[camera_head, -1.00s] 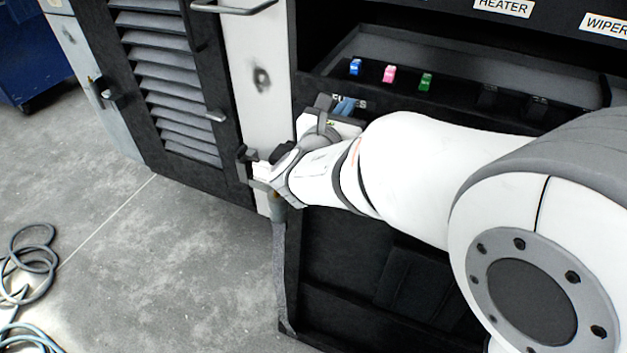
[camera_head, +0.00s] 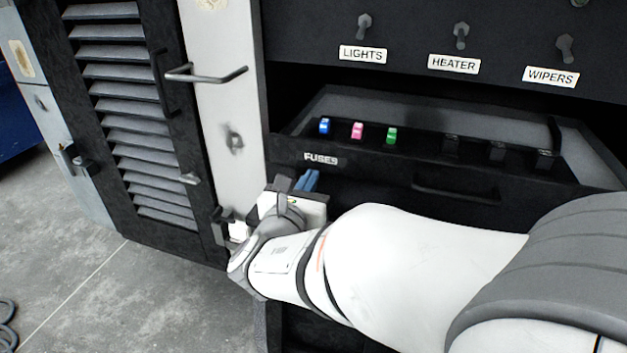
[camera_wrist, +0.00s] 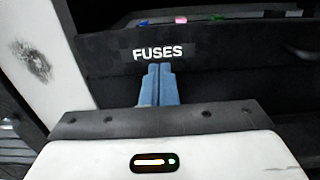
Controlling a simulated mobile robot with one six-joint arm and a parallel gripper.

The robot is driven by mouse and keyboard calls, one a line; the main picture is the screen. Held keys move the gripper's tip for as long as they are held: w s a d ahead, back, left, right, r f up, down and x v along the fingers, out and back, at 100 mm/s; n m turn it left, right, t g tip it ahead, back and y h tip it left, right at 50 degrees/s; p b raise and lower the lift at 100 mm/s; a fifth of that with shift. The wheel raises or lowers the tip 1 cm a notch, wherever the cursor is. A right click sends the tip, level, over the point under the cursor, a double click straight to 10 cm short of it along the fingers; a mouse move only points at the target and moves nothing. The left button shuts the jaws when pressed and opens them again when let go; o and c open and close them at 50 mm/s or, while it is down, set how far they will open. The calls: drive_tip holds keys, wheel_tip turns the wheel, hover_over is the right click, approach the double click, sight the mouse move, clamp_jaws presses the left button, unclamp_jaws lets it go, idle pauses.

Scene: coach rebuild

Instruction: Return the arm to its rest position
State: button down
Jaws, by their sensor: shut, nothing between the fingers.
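My gripper (camera_head: 307,181) is in front of the black cabinet, just below the FUSES label (camera_head: 321,159) of the open drawer. Its blue fingers (camera_wrist: 158,86) are together and empty in the wrist view. In that view they point at the drawer front, below the FUSES label (camera_wrist: 158,53); whether they touch it I cannot tell. My white arm reaches in from the right of the head view and hides the lower cabinet.
The pulled-out drawer (camera_head: 370,158) holds a blue fuse (camera_head: 324,126), a pink fuse (camera_head: 357,130), a green fuse (camera_head: 391,136) and several dark slots. A louvred door (camera_head: 130,100) and a bar handle (camera_head: 207,75) stand left.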

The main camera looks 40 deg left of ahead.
drive_tip(key=v, duration=0.8)
drive_tip(key=w+d+r+m+g+h+p, duration=0.1)
drive_tip(key=w+d+r+m+h+p, duration=0.2)
drive_tip(key=w+d+m, duration=0.4)
drive_tip(key=w+d+m+g+h+p, duration=0.1)
drive_tip(key=w+d+m+h+p, duration=0.15)
drive_tip(key=w+d+h, duration=0.5)
drive_tip(key=d+r+m+g+h+p, duration=0.25)
drive_tip(key=d+m+g+p, duration=0.45)
drive_tip(key=d, duration=1.1)
drive_tip(key=s+d+r+m+g+y+p, duration=0.2)
drive_tip(key=d+m, duration=0.5)
drive_tip(key=m, duration=0.5)
drive_tip(key=s+d+r+m+g+y+p, duration=0.3)
drive_tip(key=s+d+m+p, duration=0.4)
drive_tip(key=m, duration=0.5)
drive_tip(key=shift+s+d+r+y, duration=0.6)
drive_tip(key=shift+d+r, duration=0.15)
drive_tip(key=shift+r, duration=0.15)
